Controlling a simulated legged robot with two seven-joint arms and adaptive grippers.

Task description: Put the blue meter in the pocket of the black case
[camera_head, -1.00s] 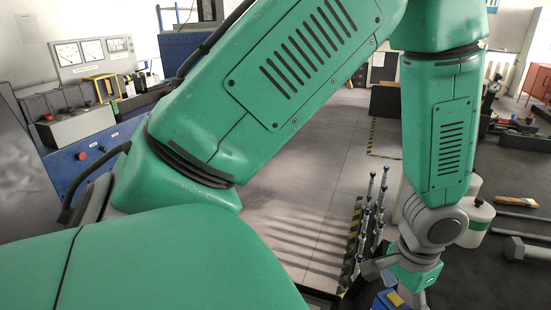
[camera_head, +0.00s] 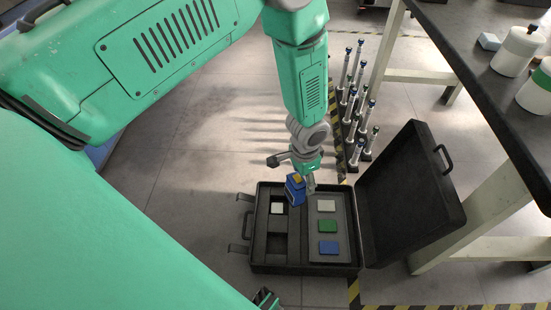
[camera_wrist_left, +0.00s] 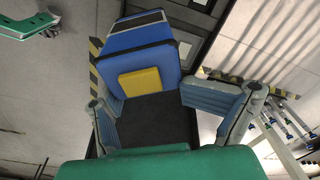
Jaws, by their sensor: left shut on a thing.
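My left gripper (camera_head: 304,184) is shut on the blue meter (camera_head: 294,190), a blue block with a yellow patch, and holds it above the upper part of the black case (camera_head: 258,262). In the left wrist view the meter (camera_wrist_left: 165,52) sits between the two grey fingers. The case lies open on the floor with its lid (camera_head: 410,200) raised at the right. Its left side has recessed pockets; a lower-left pocket (camera_head: 277,246) looks empty and dark. My right gripper (camera_head: 265,298) shows only in part at the bottom edge; its fingers are unclear.
A pale block (camera_head: 277,208) lies in the case's left side. White, green (camera_head: 328,226) and blue (camera_head: 328,247) blocks sit on its right panel. Several upright rods (camera_head: 358,100) stand behind the case. A dark-topped table (camera_head: 470,60) stands at the right. Floor at the left is clear.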

